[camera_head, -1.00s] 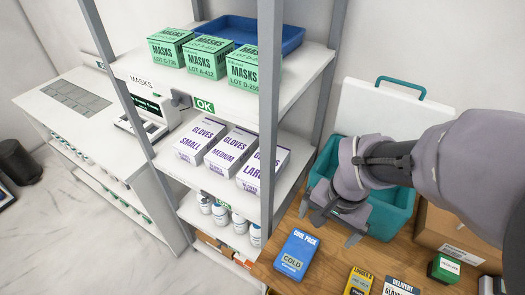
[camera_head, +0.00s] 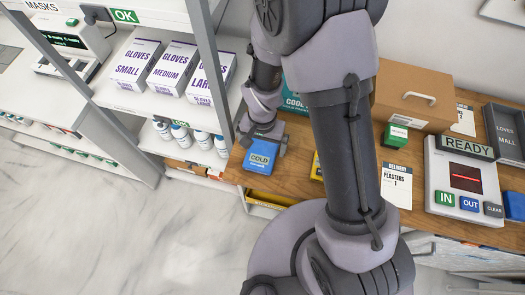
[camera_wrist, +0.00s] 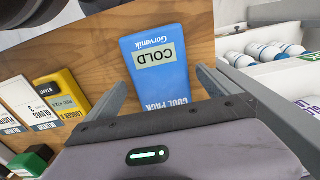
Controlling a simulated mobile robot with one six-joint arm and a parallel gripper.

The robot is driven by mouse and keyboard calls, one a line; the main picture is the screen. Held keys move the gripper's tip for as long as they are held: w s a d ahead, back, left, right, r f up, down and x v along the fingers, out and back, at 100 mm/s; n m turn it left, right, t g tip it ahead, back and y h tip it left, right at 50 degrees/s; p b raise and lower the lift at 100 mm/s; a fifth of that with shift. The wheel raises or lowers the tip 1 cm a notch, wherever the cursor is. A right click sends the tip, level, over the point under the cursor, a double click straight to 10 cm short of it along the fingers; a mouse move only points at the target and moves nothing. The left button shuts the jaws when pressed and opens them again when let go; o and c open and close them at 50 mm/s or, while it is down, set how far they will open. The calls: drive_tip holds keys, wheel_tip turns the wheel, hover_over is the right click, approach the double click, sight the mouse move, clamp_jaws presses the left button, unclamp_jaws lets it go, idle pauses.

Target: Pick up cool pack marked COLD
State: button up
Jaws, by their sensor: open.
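The cool pack marked COLD (camera_head: 260,157) is a blue flat pack with a pale label, lying on the wooden counter near its left end. It also shows in the wrist view (camera_wrist: 158,72), upside down, with its lower part hidden behind my gripper's body. My gripper (camera_head: 264,143) is open and sits over the pack's far part in the head view. In the wrist view the two fingers of my gripper (camera_wrist: 164,84) stand on either side of the pack, with nothing held. I cannot tell whether the fingers touch it.
A yellow logger (camera_wrist: 62,90) and delivery cards (camera_wrist: 22,98) lie beside the pack. The shelf rack (camera_head: 208,60) with glove boxes stands close on the left. A teal cooler (camera_head: 295,98), a cardboard box (camera_head: 412,92) and a READY console (camera_head: 466,180) stand further right.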

wheel_tip(320, 180, down, 3)
drive_tip(key=shift+r, duration=0.2)
drive_tip(key=c, duration=1.8)
